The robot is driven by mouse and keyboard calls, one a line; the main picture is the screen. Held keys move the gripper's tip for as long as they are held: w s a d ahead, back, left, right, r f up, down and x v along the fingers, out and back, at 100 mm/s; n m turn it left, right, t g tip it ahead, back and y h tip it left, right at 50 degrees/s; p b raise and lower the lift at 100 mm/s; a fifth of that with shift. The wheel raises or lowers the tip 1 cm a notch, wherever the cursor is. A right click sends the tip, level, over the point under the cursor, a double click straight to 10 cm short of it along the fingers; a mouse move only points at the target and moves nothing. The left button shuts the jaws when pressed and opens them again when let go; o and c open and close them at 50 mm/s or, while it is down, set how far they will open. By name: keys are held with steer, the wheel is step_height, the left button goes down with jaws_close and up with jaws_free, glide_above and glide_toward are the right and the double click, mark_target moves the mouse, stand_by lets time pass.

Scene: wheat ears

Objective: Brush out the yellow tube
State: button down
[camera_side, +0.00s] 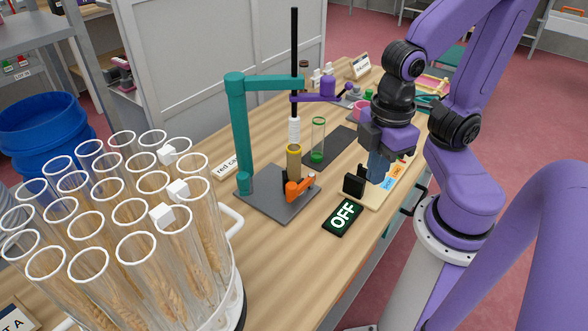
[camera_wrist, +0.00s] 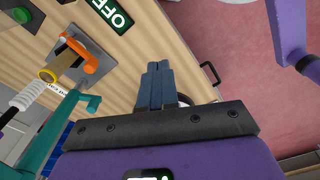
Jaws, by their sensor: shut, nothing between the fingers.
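The yellow-rimmed tube (camera_side: 294,164) stands upright on a grey base plate (camera_side: 265,205), with an orange clamp (camera_side: 300,188) beside its foot. It also shows in the wrist view (camera_wrist: 49,74). Its contents look tan. A white brush (camera_side: 294,131) on a black rod (camera_side: 294,60) is directly above the tube, its lower end at or near the mouth; I cannot tell if it is inside. The teal stand (camera_side: 241,135) and a purple lever (camera_side: 322,89) are at the rod. My gripper (camera_side: 378,180) is shut and empty, right of the tube and apart from it; its blue fingers show in the wrist view (camera_wrist: 158,66).
A green-rimmed tube (camera_side: 318,140) stands behind on a dark mat (camera_side: 338,143). A rack of wheat-filled tubes (camera_side: 115,240) fills the front left. An OFF sign (camera_side: 342,216), a black holder (camera_side: 354,183) and a labelled board (camera_side: 378,199) lie near my gripper. Bare wood shows in front.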

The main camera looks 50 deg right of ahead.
steer(key=c, duration=1.4)
jaws_free()
steer(key=shift+c, duration=0.2)
steer(key=o, duration=0.5)
steer(key=shift+w+a+r, duration=0.1)
steer(key=shift+w+r, duration=0.15)
steer(key=shift+w, duration=0.1)
steer(key=shift+o, duration=1.2)
steer(key=w+r+m, duration=0.4)
steer(key=w+r, duration=0.2)
steer(key=w, duration=0.1)
steer(key=shift+w, duration=0.35)
step_height(320, 180, up, 16)
steer(key=m, duration=0.9)
glide_above(329, 78)
steer(key=shift+m, duration=0.3)
step_height(329, 78, down, 17)
steer(key=shift+f, duration=0.1)
steer(key=shift+c, duration=0.4)
jaws_close()
